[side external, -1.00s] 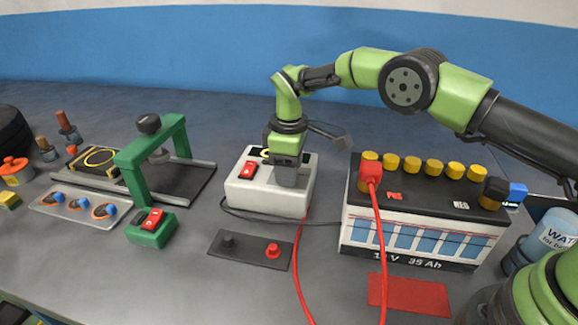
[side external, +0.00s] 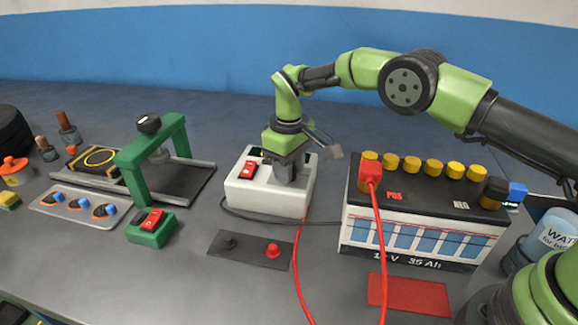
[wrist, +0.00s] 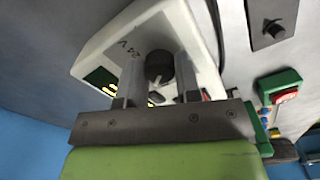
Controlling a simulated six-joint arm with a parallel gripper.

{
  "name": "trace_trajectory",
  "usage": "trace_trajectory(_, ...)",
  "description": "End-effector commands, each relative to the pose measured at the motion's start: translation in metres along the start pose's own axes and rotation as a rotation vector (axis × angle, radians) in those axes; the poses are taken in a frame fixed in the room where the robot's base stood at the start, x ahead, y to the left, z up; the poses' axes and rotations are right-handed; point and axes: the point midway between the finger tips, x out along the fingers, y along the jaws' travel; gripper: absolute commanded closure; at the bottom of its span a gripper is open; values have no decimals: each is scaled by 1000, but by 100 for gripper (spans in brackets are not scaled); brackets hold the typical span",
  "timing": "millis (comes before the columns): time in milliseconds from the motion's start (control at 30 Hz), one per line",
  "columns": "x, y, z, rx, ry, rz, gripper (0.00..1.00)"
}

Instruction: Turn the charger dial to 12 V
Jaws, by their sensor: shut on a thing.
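The charger (side external: 262,199) is a white box with a red rocker switch (side external: 248,169) on its top left. It also shows in the wrist view (wrist: 92,68), where "24 V" is printed on its top near the dial. The dial (wrist: 159,66) is a dark round knob with a pale pointer mark. My gripper (wrist: 160,78) points down over the charger, with one finger on each side of the dial, shut on it. In the side view my gripper (side external: 287,172) hides the dial. No 12 V mark is readable.
A battery (side external: 420,235) with yellow caps stands right of the charger, with a red clamp (side external: 370,172) on its left post. A dark plate (side external: 250,249) with two knobs lies in front. A green press frame (side external: 150,150) stands left. A red cable runs close by.

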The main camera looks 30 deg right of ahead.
Motion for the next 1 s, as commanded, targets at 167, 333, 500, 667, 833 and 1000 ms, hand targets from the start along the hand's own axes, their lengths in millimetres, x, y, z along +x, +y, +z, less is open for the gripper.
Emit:
trace_trajectory(167,0,0,-1,164,4,1,93)
trace_trajectory(333,0,0,-1,316,4,1,93)
trace_trajectory(500,0,0,-1,446,5,1,93)
trace_trajectory(667,0,0,-1,539,5,0,93)
trace_trajectory(833,0,0,-1,605,6,0,93)
trace_trajectory(1000,0,0,-1,638,6,0,93)
